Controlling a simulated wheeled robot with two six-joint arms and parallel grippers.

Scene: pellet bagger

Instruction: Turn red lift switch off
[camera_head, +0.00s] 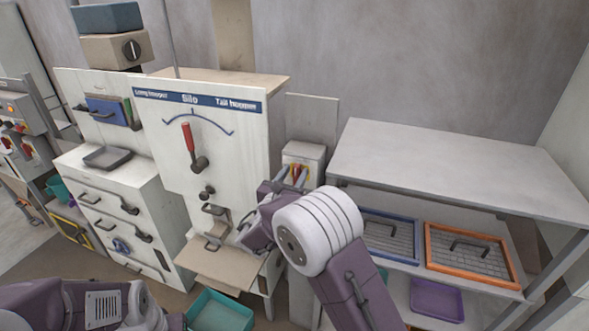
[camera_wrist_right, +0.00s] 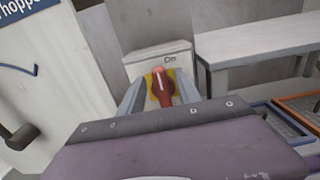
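The red switch (camera_wrist_right: 162,86) has a rotary handle with a white line and sits on a yellow plate on a pale box (camera_wrist_right: 158,58). The line runs nearly upright in the right wrist view. In the head view the box (camera_head: 304,152) stands right of the silo panel, its switch mostly hidden by my gripper. My right gripper (camera_head: 292,177) points at it. In the right wrist view its two grey fingers (camera_wrist_right: 160,92) are apart, one on each side of the handle, with gaps showing. My left arm shows at the lower left; its gripper is not visible.
The silo panel (camera_head: 170,150) with a red-handled lever (camera_head: 189,140) stands left of the box. A grey-topped shelf (camera_head: 450,165) with blue and orange framed trays is on the right. A teal bin (camera_head: 222,312) is below. Other red switches (camera_head: 27,150) are far left.

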